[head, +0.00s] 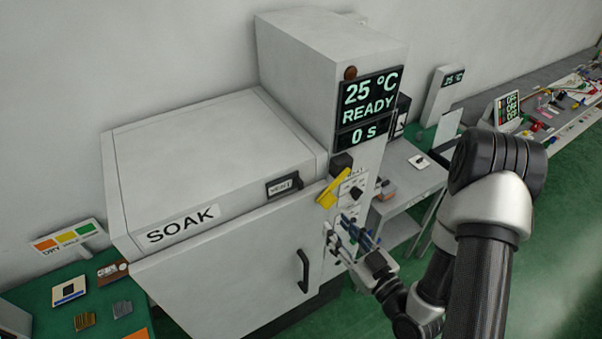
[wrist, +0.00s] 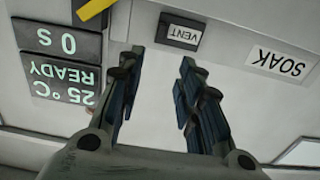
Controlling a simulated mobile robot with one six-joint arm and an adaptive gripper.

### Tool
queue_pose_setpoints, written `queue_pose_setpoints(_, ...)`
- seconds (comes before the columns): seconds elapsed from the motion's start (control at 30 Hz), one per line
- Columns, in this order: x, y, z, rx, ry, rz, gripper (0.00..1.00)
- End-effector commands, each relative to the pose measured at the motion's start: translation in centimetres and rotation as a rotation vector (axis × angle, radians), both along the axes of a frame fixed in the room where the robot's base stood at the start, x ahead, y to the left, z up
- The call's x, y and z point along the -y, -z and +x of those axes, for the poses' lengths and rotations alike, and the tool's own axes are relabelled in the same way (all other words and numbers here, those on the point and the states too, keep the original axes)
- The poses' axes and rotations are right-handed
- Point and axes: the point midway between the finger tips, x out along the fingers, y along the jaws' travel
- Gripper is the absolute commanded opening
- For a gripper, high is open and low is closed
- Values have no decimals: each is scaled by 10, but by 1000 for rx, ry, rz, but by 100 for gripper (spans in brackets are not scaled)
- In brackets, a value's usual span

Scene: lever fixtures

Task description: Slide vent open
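The vent (head: 285,186) is a small dark plate with a "VENT" label on the upper front of the grey SOAK oven (head: 225,160). A dark piece sits at the plate's right end in the head view; I cannot tell how far it has slid. The vent also shows upside down in the wrist view (wrist: 181,30), beyond the fingertips. My gripper (head: 350,233) is in front of the oven's right side, lower and to the right of the vent, apart from it. In the wrist view the two fingers (wrist: 160,75) are spread with nothing between them.
A yellow lever (head: 333,187) sticks out between the vent and the control panel, below the display (head: 368,105) reading 25 °C, READY, 0 s. The black door handle (head: 304,271) is lower on the front. A side table (head: 410,175) stands to the right.

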Motion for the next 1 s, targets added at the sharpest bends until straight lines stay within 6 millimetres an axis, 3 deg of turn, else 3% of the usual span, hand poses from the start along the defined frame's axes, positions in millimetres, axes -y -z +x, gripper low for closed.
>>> queue_pose_setpoints(0.27, -18, 5, 24, 9, -5, -2, 33)
queue_pose_setpoints(0.4, -34, 4, 49, 9, -4, -4, 33)
queue_pose_setpoints(1.0, -45, 6, 68, 6, -5, -7, 33)
